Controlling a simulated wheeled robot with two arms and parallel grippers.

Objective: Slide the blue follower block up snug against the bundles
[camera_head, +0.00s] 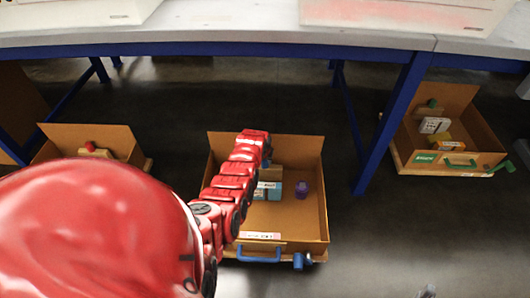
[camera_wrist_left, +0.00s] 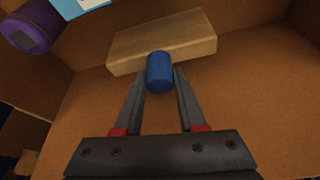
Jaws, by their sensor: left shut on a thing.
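The follower block (camera_wrist_left: 165,38) is a long tan block with a blue knob (camera_wrist_left: 160,72), standing in the cardboard drawer (camera_head: 290,225). My left gripper (camera_wrist_left: 160,78) is shut on the blue knob in the left wrist view. In the head view my red left arm reaches over the drawer and mostly hides the gripper and block. A white and light-blue bundle (camera_head: 268,190) lies in the drawer, and part of it shows at the top of the left wrist view (camera_wrist_left: 80,4). The right gripper is not in view.
A purple cylinder (camera_head: 302,189) stands right of the bundle; it also shows in the left wrist view (camera_wrist_left: 32,28). The drawer's front has a blue handle (camera_head: 260,257). Other drawers stand at left (camera_head: 120,143) and right (camera_head: 480,140). A table (camera_head: 240,42) spans above.

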